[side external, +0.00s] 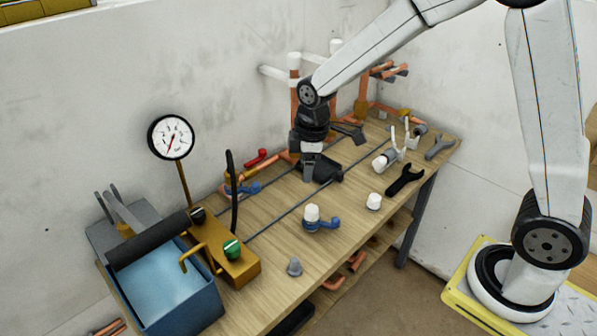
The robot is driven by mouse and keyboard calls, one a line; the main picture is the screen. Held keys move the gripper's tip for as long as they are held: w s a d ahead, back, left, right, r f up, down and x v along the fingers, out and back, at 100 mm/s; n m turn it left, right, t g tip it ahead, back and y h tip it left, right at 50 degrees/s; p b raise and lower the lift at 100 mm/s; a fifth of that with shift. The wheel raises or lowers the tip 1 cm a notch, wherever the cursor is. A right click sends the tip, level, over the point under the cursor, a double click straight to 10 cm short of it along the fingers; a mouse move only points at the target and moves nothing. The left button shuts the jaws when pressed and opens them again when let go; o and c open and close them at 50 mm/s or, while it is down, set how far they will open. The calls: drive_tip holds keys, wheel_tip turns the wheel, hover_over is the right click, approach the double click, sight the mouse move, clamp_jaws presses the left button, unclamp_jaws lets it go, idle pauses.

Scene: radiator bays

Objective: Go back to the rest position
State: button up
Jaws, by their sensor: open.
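My gripper (310,172) points down over the far-middle part of the wooden bench (275,265). Its fingers are small in the side external view and nothing shows held between them.
A pressure gauge (171,137) stands over a blue water tank (172,285) with a yellow pump at the left. Copper pipes (361,97) rise at the back. A blue-handled valve (318,219), a white cap (374,201) and a black wrench (405,180) lie on the bench.

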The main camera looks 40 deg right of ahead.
drive_tip(key=s+d+f+m+t, duration=0.1)
drive_tip(key=s+d+m, duration=0.1)
drive_tip(key=s+m, duration=0.8)
drive_tip(key=shift+s+d+f, duration=0.25)
drive_tip(key=shift+s+d, duration=0.15)
drive_tip(key=shift+s, duration=1.85)
